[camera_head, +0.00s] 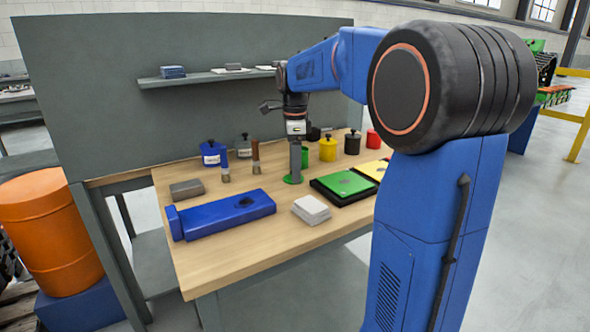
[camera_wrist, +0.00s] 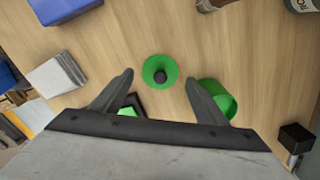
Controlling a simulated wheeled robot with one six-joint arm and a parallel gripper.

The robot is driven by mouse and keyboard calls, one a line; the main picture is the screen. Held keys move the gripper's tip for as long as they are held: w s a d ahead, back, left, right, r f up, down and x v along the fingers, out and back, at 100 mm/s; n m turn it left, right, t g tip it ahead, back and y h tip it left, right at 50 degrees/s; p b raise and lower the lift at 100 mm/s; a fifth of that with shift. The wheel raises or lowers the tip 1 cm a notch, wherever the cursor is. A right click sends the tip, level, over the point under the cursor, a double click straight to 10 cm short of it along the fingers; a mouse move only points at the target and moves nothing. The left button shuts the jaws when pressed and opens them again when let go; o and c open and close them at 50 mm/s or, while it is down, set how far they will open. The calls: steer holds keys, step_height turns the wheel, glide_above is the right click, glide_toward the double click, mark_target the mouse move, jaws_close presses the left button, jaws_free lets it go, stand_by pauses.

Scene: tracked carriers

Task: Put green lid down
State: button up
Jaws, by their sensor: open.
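The green lid (camera_head: 291,180) lies on the wooden table, below my gripper (camera_head: 295,168). In the wrist view the lid (camera_wrist: 150,69) is a green disc with a dark round knob, lying flat with its knob up. My gripper (camera_wrist: 160,78) is open, with one finger on each side of the lid and a gap to both. The green jar (camera_wrist: 232,104) stands open, without a lid, beside the right finger, which partly covers it. In the head view the green jar (camera_head: 305,158) shows just behind my gripper, partly hidden.
Blue (camera_head: 212,159), yellow (camera_head: 328,150), black (camera_head: 352,144) and red (camera_head: 373,140) jars stand toward the back. A long blue case (camera_head: 225,214), white stack (camera_head: 311,210) and black tray with a green pad (camera_head: 345,185) lie in front. Bare wood surrounds the lid.

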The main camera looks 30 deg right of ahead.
steer(key=shift+o, duration=0.4)
step_height(320, 180, up, 10)
steer(key=shift+r, duration=0.25)
steer(key=w+a+r+n+h, duration=0.1)
steer(key=a+r+n+h, duration=0.2)
steer(key=a+r, duration=0.25)
glide_above(286, 180)
steer(key=shift+g, duration=0.3)
step_height(286, 180, down, 12)
steer(key=shift+w+f, duration=0.1)
steer(key=shift+w, duration=0.05)
steer(key=shift+d+x, duration=0.15)
steer(key=shift+x, duration=1.2)
steer(key=shift+d+x, duration=0.1)
steer(key=shift+x, duration=1.25)
steer(key=shift+w, duration=0.1)
steer(key=shift+c, duration=0.7)
steer(key=c, duration=1)
steer(key=shift+c, duration=0.2)
